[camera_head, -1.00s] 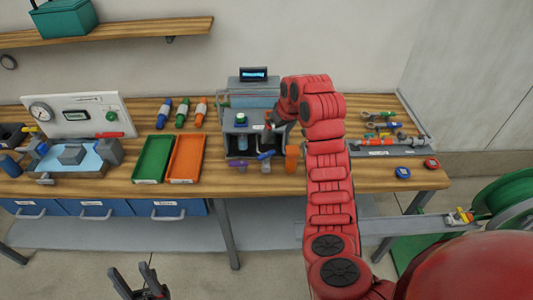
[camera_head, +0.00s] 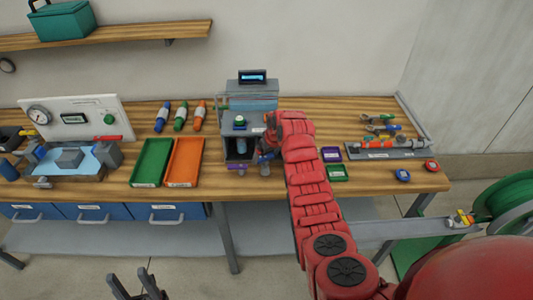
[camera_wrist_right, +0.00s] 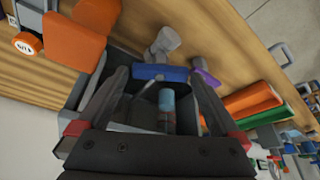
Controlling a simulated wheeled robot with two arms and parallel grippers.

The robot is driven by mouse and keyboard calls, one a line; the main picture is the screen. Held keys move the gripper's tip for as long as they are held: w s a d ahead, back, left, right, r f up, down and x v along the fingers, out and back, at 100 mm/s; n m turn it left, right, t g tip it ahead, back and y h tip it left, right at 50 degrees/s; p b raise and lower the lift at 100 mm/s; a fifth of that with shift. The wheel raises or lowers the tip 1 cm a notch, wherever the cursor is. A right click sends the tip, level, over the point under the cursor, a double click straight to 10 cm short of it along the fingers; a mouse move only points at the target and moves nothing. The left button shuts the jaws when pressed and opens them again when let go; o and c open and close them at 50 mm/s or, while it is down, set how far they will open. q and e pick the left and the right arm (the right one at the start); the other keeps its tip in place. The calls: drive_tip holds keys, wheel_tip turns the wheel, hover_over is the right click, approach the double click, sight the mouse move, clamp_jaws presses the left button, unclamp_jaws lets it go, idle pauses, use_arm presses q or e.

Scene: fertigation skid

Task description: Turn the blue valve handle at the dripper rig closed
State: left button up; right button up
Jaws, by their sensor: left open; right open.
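The blue valve handle (camera_wrist_right: 160,73) shows in the right wrist view as a flat blue bar on a grey valve body (camera_wrist_right: 165,42) at the dripper rig (camera_head: 240,128). In the head view my right gripper and arm hide most of it. My right gripper (camera_wrist_right: 160,78) is open, with its fingertips on either side of the bar; I cannot tell whether they touch it. In the head view this gripper (camera_head: 268,150) is at the rig's front right. My left gripper (camera_head: 138,282) is open and empty, low in front of the bench.
A purple handle (camera_wrist_right: 205,74) is beside the blue one. An orange block-shaped thing (camera_wrist_right: 75,40) is close to the other finger. Green (camera_head: 153,160) and orange (camera_head: 185,160) trays lie left of the rig. A tool tray (camera_head: 385,150) is at right.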

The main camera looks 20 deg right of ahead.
drive_tip(key=shift+c, duration=0.2)
drive_tip(key=c, duration=1)
drive_tip(key=shift+f, duration=0.1)
drive_tip(key=m+b, duration=0.1)
drive_tip(key=m+h+b, duration=0.1)
drive_tip(key=m+b, duration=0.1)
drive_tip(key=shift+a+f+m, duration=0.2)
drive_tip(key=shift+m, duration=0.1)
drive_tip(key=shift+r+m+h+b, duration=0.2)
drive_tip(key=shift+m+h+b, duration=0.4)
drive_tip(key=shift+m+b, duration=0.75)
